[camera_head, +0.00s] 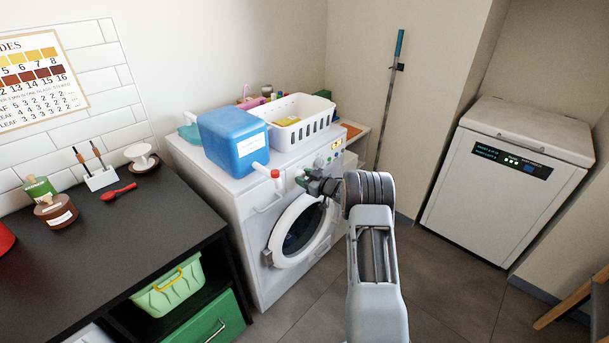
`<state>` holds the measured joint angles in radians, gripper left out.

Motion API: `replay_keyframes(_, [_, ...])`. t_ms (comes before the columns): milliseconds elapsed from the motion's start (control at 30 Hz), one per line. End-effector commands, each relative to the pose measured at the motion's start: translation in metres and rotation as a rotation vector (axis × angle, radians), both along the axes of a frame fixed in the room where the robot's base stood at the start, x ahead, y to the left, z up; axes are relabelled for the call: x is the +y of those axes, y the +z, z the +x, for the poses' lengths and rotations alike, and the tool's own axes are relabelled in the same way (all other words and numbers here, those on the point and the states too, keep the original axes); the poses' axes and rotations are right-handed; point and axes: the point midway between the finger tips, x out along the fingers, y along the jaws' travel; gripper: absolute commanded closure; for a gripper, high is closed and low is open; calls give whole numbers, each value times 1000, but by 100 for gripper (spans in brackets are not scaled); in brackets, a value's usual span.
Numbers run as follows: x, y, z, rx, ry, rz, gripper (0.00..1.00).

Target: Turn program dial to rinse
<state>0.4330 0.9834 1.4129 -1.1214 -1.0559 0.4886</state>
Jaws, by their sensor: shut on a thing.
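The white washing machine (238,220) stands in the middle, with its round door (297,231) shut and its control panel along the top front edge. The small lit display (335,145) is at the panel's right end. My gripper (309,180) reaches the panel from the right and is shut on the program dial, left of the display. The gripper hides most of the dial, so its pointer and the rinse mark cannot be read.
A blue container (228,138) with a red-capped spout overhangs the machine's front, left of my gripper. A white basket (297,122) stands behind it. A dark counter (150,225) is at left, a white chest appliance (500,190) at right. Floor between is clear.

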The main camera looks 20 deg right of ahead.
Motion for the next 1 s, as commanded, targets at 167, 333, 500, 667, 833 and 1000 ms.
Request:
replay_keyframes(167, [0, 0, 0, 28, 1, 58, 81])
replay_keyframes(333, [0, -1, 0, 41, 1, 89, 81])
replay_keyframes(500, [0, -1, 0, 46, 0, 98, 81])
replay_keyframes(667, [0, -1, 0, 45, 1, 99, 81])
replay_keyframes(833, [0, -1, 0, 46, 0, 98, 57])
replay_keyframes(1000, [0, -1, 0, 45, 1, 98, 40])
